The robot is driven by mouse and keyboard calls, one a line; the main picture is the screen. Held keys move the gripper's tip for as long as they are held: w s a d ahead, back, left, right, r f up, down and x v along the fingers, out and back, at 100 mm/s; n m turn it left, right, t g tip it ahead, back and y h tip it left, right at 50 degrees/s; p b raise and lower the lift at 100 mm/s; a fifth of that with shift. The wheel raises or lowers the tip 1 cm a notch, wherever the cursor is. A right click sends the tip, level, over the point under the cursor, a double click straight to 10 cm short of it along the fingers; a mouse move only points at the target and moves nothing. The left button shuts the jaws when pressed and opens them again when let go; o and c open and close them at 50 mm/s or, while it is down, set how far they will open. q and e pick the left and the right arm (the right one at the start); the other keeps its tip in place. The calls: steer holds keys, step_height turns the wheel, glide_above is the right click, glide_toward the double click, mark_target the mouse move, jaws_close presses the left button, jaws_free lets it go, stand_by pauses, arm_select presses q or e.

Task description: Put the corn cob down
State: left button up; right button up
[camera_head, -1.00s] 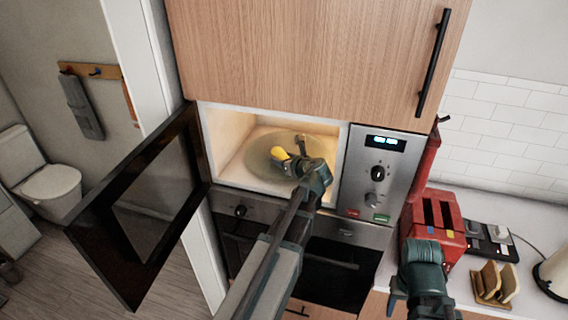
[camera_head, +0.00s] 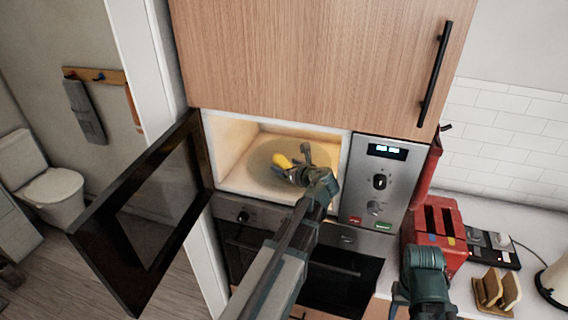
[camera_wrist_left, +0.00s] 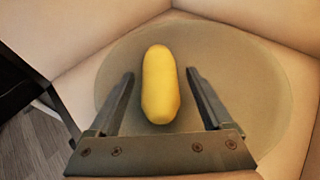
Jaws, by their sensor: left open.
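The yellow corn cob (camera_head: 283,161) lies on the round turntable (camera_head: 262,152) inside the open, lit microwave (camera_head: 238,176). In the left wrist view the corn cob (camera_wrist_left: 160,84) lies lengthwise between the two fingers, with a gap on each side. My left gripper (camera_head: 294,163) reaches into the microwave and is open around the cob, not gripping it. It also shows in the left wrist view (camera_wrist_left: 158,88). The cob's near end is partly hidden by the gripper in the head view. My right arm shows at the lower right, but its fingertips cannot be made out.
The microwave door (camera_head: 145,215) stands open to the left. The control panel (camera_head: 378,182) is right of the cavity. An oven (camera_head: 335,270) is below. A red toaster (camera_head: 437,232) and a rack with toast (camera_head: 497,290) stand on the right counter.

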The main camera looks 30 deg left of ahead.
arm_select(q)
steer(key=p+v, duration=0.3)
steer(key=v, duration=0.7)
arm_select(e)
step_height(320, 180, up, 4)
steer(key=shift+f, duration=0.1)
arm_select(q)
steer(key=shift+s, duration=0.1)
arm_select(e)
steer(key=shift+s, duration=0.15)
